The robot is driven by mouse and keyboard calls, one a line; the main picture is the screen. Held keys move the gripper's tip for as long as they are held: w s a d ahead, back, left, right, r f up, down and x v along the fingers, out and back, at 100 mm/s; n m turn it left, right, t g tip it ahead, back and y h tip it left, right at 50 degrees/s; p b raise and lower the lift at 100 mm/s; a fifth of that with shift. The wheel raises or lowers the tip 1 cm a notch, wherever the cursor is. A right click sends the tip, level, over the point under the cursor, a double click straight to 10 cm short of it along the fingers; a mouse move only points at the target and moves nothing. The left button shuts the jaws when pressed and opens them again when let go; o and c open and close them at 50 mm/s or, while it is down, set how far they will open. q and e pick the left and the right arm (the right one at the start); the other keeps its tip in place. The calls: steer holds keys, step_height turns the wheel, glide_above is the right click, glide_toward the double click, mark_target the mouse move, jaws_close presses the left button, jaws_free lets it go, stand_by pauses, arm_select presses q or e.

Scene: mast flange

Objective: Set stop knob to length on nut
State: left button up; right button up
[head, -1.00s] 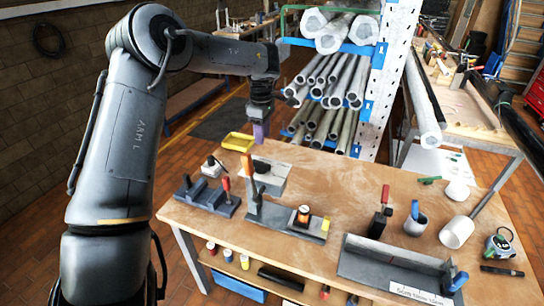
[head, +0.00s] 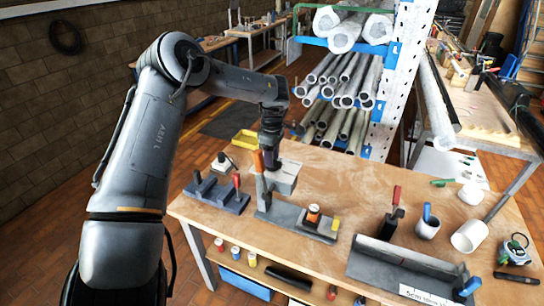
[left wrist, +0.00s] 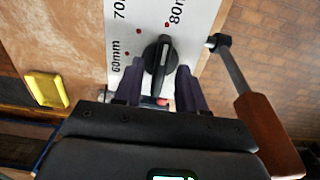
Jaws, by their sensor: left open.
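The black stop knob (left wrist: 159,62) sits on a pale plate (left wrist: 118,20) with red dots and the marks 60mm, 70 and 80mm. Its bar points up in the left wrist view, near the 80mm side. My left gripper (left wrist: 158,88) is open, one finger on each side of the knob's lower end; contact is unclear. In the head view my left gripper (head: 271,160) is at the grey block of the stop fixture (head: 286,180), and the knob is hidden there. A small orange and dark piece (head: 313,213), possibly the nut, is on the fixture's base; its writing is unreadable. My right gripper is out of view.
An orange-handled lever (left wrist: 265,130) stands close beside my left gripper. A yellow tray (head: 245,139) lies behind. A fixture with a red handle (head: 237,182) is at left. A grey angled tray (head: 405,268), a cup (head: 428,228) and a tape measure (head: 514,250) are at right.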

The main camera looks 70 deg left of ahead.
arm_select(q)
jaws_close()
